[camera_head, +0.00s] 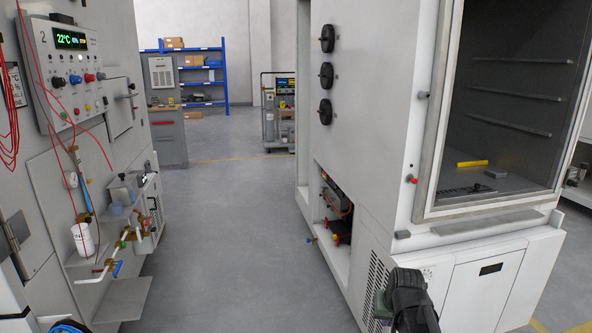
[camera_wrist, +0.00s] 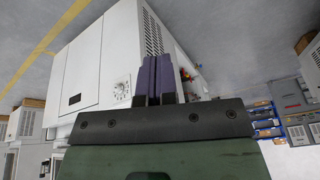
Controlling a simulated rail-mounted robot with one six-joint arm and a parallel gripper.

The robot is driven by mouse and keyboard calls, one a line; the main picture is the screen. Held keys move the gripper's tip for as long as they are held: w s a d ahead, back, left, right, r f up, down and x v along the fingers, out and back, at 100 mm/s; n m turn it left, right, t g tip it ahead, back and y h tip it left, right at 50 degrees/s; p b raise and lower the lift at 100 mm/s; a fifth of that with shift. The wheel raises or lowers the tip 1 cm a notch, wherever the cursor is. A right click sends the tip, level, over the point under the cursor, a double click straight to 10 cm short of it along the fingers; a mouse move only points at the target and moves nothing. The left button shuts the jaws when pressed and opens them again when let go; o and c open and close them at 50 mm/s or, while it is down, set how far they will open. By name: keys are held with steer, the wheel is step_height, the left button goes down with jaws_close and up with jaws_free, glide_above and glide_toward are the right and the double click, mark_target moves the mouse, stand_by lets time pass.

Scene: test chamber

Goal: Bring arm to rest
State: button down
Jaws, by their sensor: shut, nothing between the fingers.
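My gripper (camera_wrist: 157,62) shows in the wrist view with its two purple-grey fingers side by side and shut, nothing between them. Its dark mounting bar and green wrist body fill the bottom of that view. The fingers point toward the lower part of the white chamber cabinet (camera_wrist: 100,50), which appears turned over in this view; I see no contact. In the head view, a dark part of my arm shows at the bottom right, in front of the chamber's white lower housing (camera_head: 485,290). The fingertips cannot be made out there.
The chamber's compartment (camera_head: 510,110) stands open-fronted, with a yellow block (camera_head: 472,163) inside. A control panel (camera_head: 75,70) with red wires and piping (camera_head: 115,250) is on the left. Grey floor (camera_head: 230,230) between them is clear. A blue shelf (camera_head: 205,80) and a cart (camera_head: 278,110) stand behind.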

steer(key=s+a+n+g, duration=0.1)
steer(key=s+a+g, duration=0.1)
steer(key=s+a, duration=0.35)
steer(key=s+a+n+g, duration=0.1)
steer(key=s+a+g, duration=0.1)
steer(key=s, duration=0.7)
step_height(320, 180, up, 15)
steer(key=w+p, duration=0.1)
steer(key=p, duration=1.5)
steer(key=shift+d, duration=0.2)
steer(key=shift+w, duration=0.1)
